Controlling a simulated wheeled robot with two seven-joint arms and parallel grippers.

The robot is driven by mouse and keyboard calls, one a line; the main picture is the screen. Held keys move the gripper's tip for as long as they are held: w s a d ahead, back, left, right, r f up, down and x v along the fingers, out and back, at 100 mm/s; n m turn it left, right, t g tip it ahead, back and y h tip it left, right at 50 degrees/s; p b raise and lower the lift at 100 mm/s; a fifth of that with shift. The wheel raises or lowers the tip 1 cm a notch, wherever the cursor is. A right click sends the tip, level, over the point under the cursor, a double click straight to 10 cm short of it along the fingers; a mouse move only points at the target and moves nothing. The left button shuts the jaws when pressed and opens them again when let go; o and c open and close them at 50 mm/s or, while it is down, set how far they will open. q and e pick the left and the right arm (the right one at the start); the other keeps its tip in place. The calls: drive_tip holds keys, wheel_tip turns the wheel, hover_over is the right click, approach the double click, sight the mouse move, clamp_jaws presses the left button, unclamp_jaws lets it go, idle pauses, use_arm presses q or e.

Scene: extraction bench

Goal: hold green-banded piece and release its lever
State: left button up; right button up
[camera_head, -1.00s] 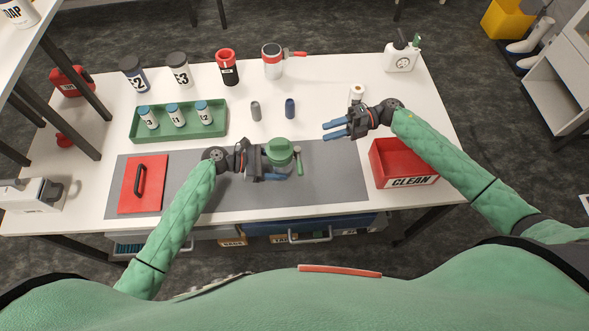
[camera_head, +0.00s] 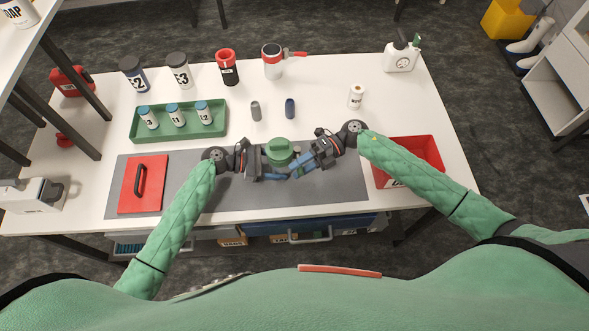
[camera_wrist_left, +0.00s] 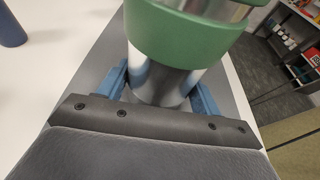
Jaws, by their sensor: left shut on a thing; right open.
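The green-banded piece (camera_head: 279,151) stands on the grey mat (camera_head: 225,190), with its green top facing up. My left gripper (camera_head: 270,168) is shut on it from the left. In the left wrist view the green band (camera_wrist_left: 185,40) sits above the blue fingers, which lie on both sides of the grey lower body (camera_wrist_left: 165,85). My right gripper (camera_head: 302,165) is open at the piece's right side, its blue fingers around the place of the green lever (camera_head: 297,153). The lever is mostly hidden by that gripper, and I cannot tell whether the fingers touch it.
A red CLEAN bin (camera_head: 425,150) stands right, partly behind my right arm. A red lid with a black handle (camera_head: 128,195) lies on the mat's left. A green tray (camera_head: 185,132) holds labelled vials.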

drive_tip(key=shift+x, duration=0.95)
clamp_jaws()
